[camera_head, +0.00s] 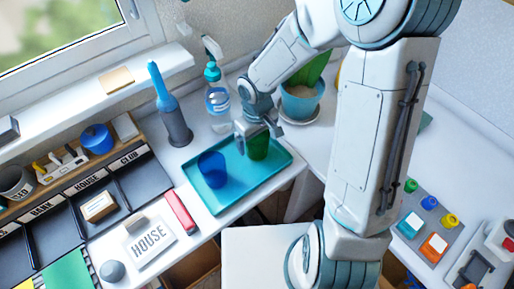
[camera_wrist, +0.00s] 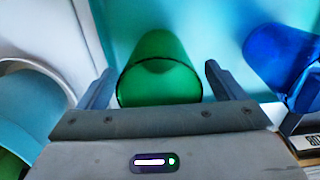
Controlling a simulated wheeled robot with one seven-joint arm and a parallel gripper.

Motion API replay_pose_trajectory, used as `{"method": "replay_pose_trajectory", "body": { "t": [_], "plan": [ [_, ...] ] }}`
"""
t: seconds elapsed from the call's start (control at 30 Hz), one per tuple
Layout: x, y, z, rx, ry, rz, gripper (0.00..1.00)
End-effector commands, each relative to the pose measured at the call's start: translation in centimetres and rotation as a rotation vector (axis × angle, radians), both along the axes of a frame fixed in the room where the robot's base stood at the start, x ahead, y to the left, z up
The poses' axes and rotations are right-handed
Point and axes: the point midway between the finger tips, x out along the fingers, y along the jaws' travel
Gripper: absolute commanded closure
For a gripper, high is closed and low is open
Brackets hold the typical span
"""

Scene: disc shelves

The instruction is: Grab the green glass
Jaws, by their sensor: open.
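The green glass (camera_head: 258,147) stands on the teal tray (camera_head: 222,203), at its far right part. In the wrist view the green glass (camera_wrist: 158,72) lies between the two open fingers of my gripper (camera_wrist: 158,88), with a gap on each side. In the head view my gripper (camera_head: 259,132) is right at the glass from above and hides part of its top. A blue glass (camera_head: 211,168) stands on the tray to the left of the green one. It also shows at the right in the wrist view (camera_wrist: 280,58).
A potted plant (camera_head: 300,100) is close to the right of my gripper. A red box (camera_head: 180,212) lies left of the tray. The tray's front part is clear.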

Motion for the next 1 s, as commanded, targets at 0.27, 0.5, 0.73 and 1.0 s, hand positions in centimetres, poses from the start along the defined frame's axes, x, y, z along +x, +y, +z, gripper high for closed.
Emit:
{"method": "replay_pose_trajectory", "body": {
  "t": [0.27,0.5,0.73,1.0],
  "plan": [
    [0.0,0.0,0.0,-0.001,0.001,0.000,0.72],
    [0.0,0.0,0.1,0.000,0.000,-0.001,0.81],
    [0.1,-0.1,1.2,0.000,-0.001,-0.003,0.81],
    [-0.1,-1.7,5.3,-0.003,-0.003,-0.009,0.81]
  ]
}}
